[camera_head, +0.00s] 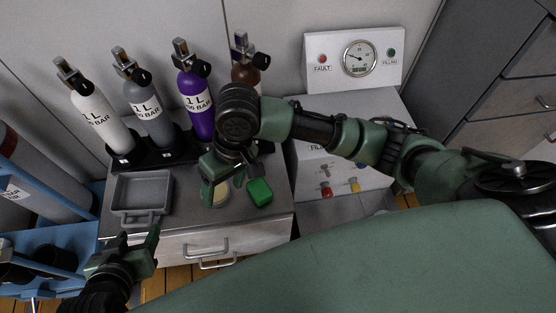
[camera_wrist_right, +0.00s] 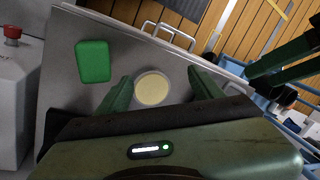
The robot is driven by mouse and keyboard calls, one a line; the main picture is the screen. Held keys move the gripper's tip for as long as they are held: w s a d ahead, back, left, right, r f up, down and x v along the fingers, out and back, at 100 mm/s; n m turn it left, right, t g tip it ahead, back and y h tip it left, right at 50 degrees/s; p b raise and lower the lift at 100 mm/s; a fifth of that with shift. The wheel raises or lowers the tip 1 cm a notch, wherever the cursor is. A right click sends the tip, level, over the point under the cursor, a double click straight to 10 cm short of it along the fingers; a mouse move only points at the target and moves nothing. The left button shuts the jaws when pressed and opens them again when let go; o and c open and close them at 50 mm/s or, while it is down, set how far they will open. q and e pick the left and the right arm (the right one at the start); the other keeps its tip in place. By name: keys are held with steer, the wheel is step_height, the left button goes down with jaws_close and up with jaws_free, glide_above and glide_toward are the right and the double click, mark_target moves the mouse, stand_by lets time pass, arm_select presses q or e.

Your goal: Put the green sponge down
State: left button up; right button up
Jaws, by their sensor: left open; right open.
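The green sponge (camera_head: 259,191) lies on the metal counter (camera_head: 272,219), near its front right. In the right wrist view the sponge (camera_wrist_right: 93,62) lies to the left, outside the fingers and apart from them. My right gripper (camera_head: 222,185) is open and empty beside the sponge, to its left. A round pale yellow disc (camera_wrist_right: 153,88) shows between its fingers on the counter; the disc (camera_head: 221,194) is partly hidden by the gripper in the head view. My left gripper (camera_head: 138,240) is open and empty, in front of the grey tray.
The grey tray (camera_head: 118,202) stands empty at the counter's left. Several cylinders, including a purple one (camera_head: 196,104), stand in a black rack behind. A panel with a gauge (camera_head: 360,58) is at the right. A drawer handle (camera_head: 208,262) sticks out in front.

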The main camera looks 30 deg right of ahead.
steer(key=a+t+y, duration=0.2)
steer(key=a+y, duration=0.1)
steer(key=a, duration=0.1)
steer(key=s+d+f+m+t+h, duration=0.1)
steer(key=d+t+h, duration=0.3)
steer(key=d, duration=1.4)
steer(key=s+t, duration=0.1)
steer(key=t, duration=0.2)
steer(key=shift+s+h, duration=0.15)
steer(key=shift+h, duration=0.15)
